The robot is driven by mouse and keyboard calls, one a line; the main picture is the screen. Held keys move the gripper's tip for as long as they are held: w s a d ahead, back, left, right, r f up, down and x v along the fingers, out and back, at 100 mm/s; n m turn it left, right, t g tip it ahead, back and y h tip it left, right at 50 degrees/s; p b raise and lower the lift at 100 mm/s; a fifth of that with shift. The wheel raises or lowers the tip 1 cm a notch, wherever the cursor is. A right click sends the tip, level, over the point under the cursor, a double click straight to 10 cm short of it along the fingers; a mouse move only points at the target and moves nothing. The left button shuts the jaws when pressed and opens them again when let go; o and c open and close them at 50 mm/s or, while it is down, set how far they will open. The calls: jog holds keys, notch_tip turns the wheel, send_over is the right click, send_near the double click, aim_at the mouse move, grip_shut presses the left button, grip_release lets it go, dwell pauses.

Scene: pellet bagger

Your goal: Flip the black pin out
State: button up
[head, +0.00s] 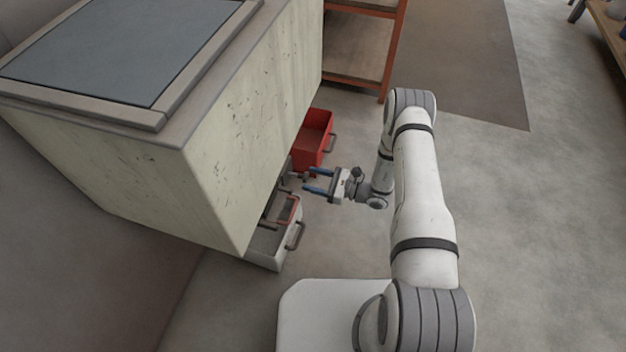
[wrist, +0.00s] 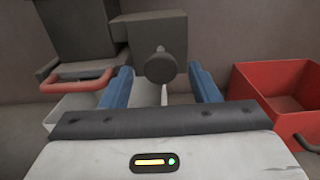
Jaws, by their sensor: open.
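A dark, round-ended pin (wrist: 160,67) sticks out toward me from a dark grey block (wrist: 150,32) in the wrist view. A thin pale rod shows below its round end. My gripper (wrist: 159,76) is open, with one blue finger on each side of the pin in the picture. I cannot tell whether either finger touches it. In the head view my gripper (head: 312,180) points left at the fittings low on the machine's side; the pin is too small to make out there.
A red bar handle (wrist: 78,81) is left of the pin, above a pale bin (wrist: 62,104). A red bin (wrist: 285,88) stands to the right. The machine's large pale body (head: 225,150) overhangs the fittings. Open floor (head: 520,230) lies to the right of my arm.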

jog(key=p+v, duration=0.1)
jog(key=v, duration=0.6)
jog(key=shift+d+p, duration=0.4)
jog(key=shift+s, duration=0.1)
